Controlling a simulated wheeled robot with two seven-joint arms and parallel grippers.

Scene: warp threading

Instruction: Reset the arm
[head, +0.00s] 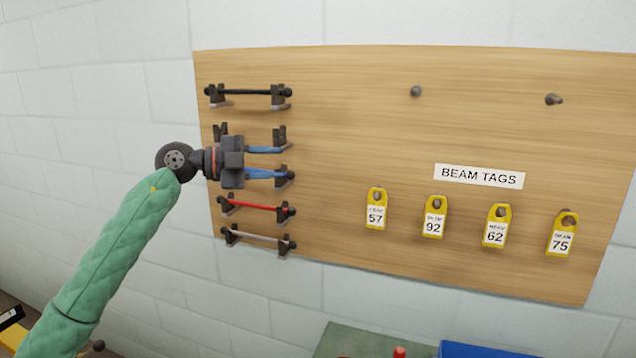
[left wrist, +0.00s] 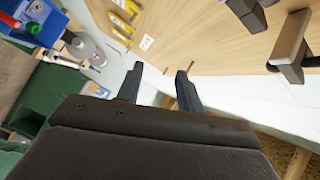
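My left arm, in a green sleeve, comes in from the lower left in the head view. Fingertip contact with the board cannot be told. My right gripper is not in view.
Brackets hold a black rod (head: 245,92), a red rod (head: 252,206) and a grey rod (head: 257,237). Several yellow tags (head: 376,208) hang under the BEAM TAGS label (head: 479,176). Two upper pegs (head: 416,91) are bare. A blue bin (head: 480,350) shows below.

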